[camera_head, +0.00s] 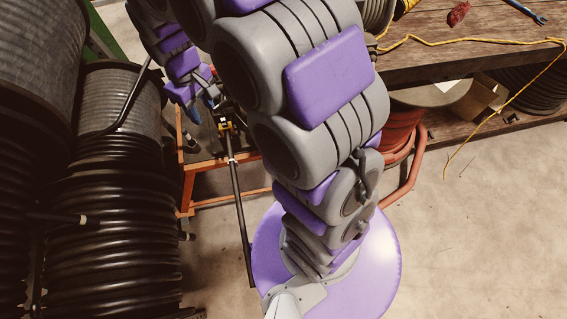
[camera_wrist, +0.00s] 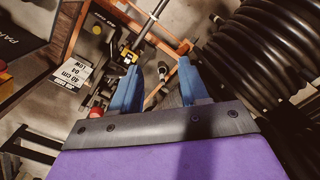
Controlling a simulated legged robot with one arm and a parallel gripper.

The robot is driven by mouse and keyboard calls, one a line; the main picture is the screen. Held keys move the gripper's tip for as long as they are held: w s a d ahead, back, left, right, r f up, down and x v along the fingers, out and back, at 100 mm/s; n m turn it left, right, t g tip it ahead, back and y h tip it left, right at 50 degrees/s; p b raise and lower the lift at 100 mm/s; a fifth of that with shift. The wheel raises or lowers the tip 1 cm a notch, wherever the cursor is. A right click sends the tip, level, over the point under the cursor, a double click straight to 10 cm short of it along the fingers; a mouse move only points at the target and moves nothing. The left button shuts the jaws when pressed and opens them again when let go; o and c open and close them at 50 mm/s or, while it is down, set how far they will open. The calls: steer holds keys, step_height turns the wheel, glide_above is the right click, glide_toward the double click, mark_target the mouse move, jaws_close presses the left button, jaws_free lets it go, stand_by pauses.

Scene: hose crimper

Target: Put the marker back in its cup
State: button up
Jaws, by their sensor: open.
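I cannot make out the marker or its cup for certain in either view. My gripper (camera_wrist: 158,66) is open, its two blue fingers apart. A small dark piece with a pale end (camera_wrist: 163,71) shows beyond the gap between the fingers; I cannot tell what it is. In the head view my gripper (camera_head: 201,103) is at the upper left, beyond my arm, over an orange frame. My arm hides much of the middle of that view.
Large black hose reels (camera_head: 125,200) stand at the left. A wooden bench (camera_head: 430,55) with a yellow cord (camera_head: 470,42) is at upper right. Floor at lower right is clear.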

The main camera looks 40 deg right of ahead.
steer(key=s+d+r+m, duration=0.1)
steer(key=s+r, duration=0.1)
steer(key=s, duration=0.7)
steer(key=s+d+r+m, duration=0.2)
steer(key=s, duration=0.7)
steer(key=s+d+r+m, duration=0.2)
steer(key=s+r, duration=0.1)
steer(key=s, duration=0.6)
steer(key=shift+d+g, duration=0.25)
steer(key=shift+g, duration=0.15)
